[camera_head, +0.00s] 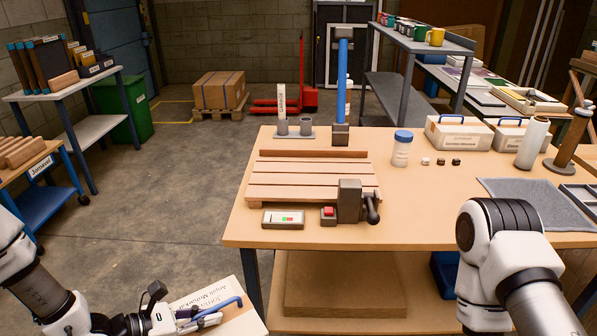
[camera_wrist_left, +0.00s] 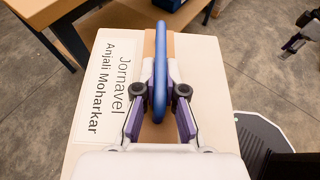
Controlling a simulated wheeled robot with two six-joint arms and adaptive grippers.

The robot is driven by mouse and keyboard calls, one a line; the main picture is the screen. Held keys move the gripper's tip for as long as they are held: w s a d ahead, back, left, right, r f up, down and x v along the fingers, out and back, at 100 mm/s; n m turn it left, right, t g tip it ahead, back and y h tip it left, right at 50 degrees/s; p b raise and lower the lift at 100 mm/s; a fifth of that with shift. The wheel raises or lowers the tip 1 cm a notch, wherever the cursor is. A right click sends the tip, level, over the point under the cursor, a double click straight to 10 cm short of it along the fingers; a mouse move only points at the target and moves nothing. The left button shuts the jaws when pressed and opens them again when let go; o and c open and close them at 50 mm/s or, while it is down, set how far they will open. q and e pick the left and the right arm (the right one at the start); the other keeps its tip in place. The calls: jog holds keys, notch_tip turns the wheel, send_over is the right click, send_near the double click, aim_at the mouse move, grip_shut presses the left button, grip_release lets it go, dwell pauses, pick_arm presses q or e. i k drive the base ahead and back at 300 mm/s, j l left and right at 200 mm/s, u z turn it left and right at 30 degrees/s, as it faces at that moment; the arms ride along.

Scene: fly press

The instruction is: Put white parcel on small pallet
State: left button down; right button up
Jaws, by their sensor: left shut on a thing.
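The white parcel (camera_wrist_left: 208,110) is a pale box with a brown tape strip, a blue handle and a name label; in the head view the parcel (camera_head: 250,318) is at the bottom, low in front of the workbench. My left gripper (camera_wrist_left: 160,92) is shut on the blue handle; the left gripper (camera_head: 208,316) also shows in the head view. The small pallet (camera_head: 310,180) is slatted wood on the workbench, farther away and to the right. My right arm is at the right of the head view; what looks like its gripper (camera_wrist_left: 298,38) is small in the left wrist view.
A grey clamp (camera_head: 349,200), a red-button box (camera_head: 328,215) and a small indicator panel (camera_head: 283,219) stand along the pallet's near edge. A blue post (camera_head: 342,85) and grey cups stand behind it. A lidded jar (camera_head: 402,150) stands right. The workbench (camera_head: 440,228) has an overhanging edge.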

aim_at(332, 174)
jog(key=i+j, duration=0.15)
jog(key=j, duration=0.2)
jog(key=i+j, duration=0.15)
jog(key=j, duration=0.2)
jog(key=i+j+z, duration=0.1)
jog(key=j, duration=0.25)
jog(key=i+j, duration=0.2)
jog(key=j, duration=0.15)
jog(key=i+j+z, duration=0.1)
jog(key=j, duration=0.25)
jog(key=i+j, duration=0.15)
jog(key=j, duration=0.2)
jog(key=i+j, duration=0.15)
jog(key=j, duration=0.25)
jog(key=i+j+z, duration=0.1)
jog(key=j, duration=0.25)
